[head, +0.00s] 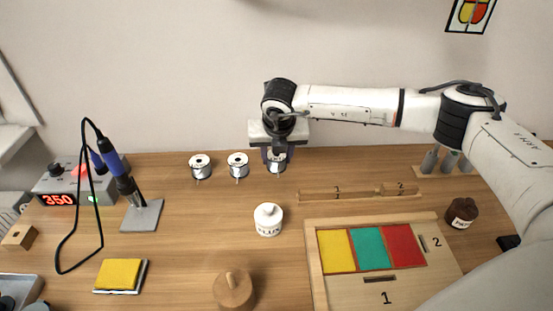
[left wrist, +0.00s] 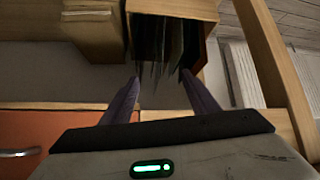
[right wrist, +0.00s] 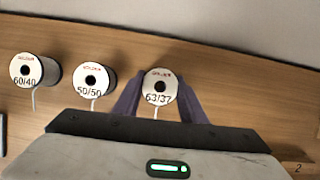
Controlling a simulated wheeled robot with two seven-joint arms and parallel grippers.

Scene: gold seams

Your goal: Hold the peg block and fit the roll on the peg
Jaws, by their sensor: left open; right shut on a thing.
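Three solder rolls stand in a row at the back of the table. They are marked 60/40 (right wrist: 30,72), 50/50 (right wrist: 92,80) and 63/37 (right wrist: 158,92). My right gripper (head: 275,156) is shut on the 63/37 roll, its fingers on either side; I cannot tell whether the roll is lifted. A round wooden block with a short peg on top (head: 233,290) stands at the front middle, perhaps the peg block. My left gripper (left wrist: 160,82) is open and empty, seen only in the left wrist view, near a wooden box (left wrist: 170,12) holding dark thin things.
A white jar (head: 268,219) stands between the rolls and the wooden block. A wooden tray (head: 312,262) with coloured panels lies to the right. A soldering iron on a stand (head: 141,216) and a yellow pad (head: 119,274) are at the left. A brown jar (head: 461,213) stands at the right.

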